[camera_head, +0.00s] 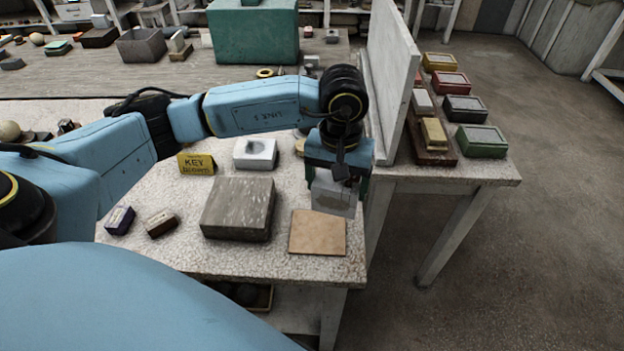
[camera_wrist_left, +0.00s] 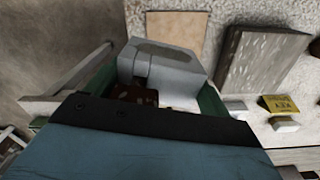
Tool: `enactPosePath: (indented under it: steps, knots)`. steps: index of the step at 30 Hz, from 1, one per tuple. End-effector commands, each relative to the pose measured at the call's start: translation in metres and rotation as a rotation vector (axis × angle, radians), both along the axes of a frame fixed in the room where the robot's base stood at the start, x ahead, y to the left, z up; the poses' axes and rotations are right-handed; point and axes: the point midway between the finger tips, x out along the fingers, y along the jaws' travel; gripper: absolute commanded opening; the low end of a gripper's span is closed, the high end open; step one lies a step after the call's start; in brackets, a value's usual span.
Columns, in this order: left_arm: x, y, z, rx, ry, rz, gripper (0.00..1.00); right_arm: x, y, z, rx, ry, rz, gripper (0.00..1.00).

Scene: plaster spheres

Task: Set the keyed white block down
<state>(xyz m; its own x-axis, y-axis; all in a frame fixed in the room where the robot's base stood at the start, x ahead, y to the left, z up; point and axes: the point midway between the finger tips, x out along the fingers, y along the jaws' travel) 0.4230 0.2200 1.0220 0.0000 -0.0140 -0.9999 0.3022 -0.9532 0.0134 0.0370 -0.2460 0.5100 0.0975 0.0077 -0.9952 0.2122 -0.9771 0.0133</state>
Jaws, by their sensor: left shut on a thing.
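My left gripper (camera_head: 338,178) is shut on the keyed white block (camera_head: 333,197), near the right edge of the speckled table (camera_head: 180,243). The block is pale, with a notch in its side that shows in the left wrist view (camera_wrist_left: 178,62), between the green fingers. In the head view the block sits just behind a tan square pad (camera_head: 317,233); whether it touches the table I cannot tell. My right gripper is not in view.
A grey stone block (camera_head: 238,208) stands left of the pad. Behind it are a yellow KEY sign (camera_head: 197,164) and a white block with a round recess (camera_head: 256,153). A tall white panel (camera_head: 391,75) rises behind my gripper at the right. Two small dark blocks lie at the left.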

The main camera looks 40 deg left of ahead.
Motion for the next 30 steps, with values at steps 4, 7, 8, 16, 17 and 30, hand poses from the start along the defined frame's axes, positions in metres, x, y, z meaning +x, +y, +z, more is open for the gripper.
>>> enactPosePath:
  steps: [4,7,8,16,17,30]
  knots:
    - [-0.007,0.017,-0.018,0.003,0.006,0.211,0.47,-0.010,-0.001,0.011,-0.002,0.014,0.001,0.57]
    - [-0.010,0.026,-0.027,0.009,0.004,0.310,0.47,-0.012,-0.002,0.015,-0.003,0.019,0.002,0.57]
    - [-0.011,0.028,-0.029,0.011,0.004,0.332,0.47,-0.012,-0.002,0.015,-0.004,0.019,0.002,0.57]
    - [-0.012,0.032,-0.034,0.014,0.000,0.382,0.47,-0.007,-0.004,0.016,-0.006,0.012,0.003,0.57]
    - [-0.012,0.032,-0.034,0.014,0.000,0.382,0.47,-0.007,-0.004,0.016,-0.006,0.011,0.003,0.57]
    - [-0.013,0.031,-0.044,0.015,0.002,0.379,0.47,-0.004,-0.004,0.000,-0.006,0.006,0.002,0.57]
